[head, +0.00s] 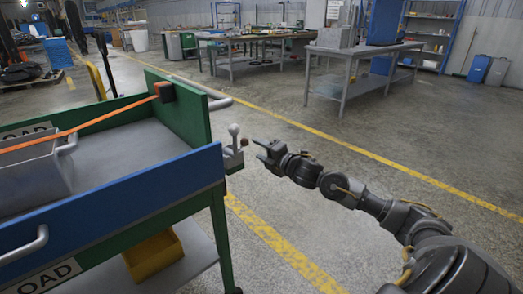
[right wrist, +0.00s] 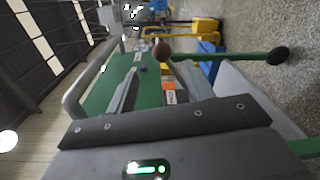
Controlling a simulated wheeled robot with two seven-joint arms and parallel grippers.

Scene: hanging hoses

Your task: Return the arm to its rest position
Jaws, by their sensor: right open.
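My right arm comes in from the lower right of the head view. Its gripper (head: 260,150) is open and empty, in the air just right of the cart's near right corner. It points left toward a small lever fitting (head: 233,145) with a pale ball knob on that corner. A gap shows between the fingertips and the fitting. My left gripper is not in view. No hanging hose can be made out.
The cart (head: 130,165) with blue and green sides fills the left. It holds a grey bin (head: 35,170); an orange strap (head: 100,121) runs across it to a dark block. A yellow bin (head: 153,257) sits below. Workbenches (head: 365,50) stand behind. The floor right of the cart is clear.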

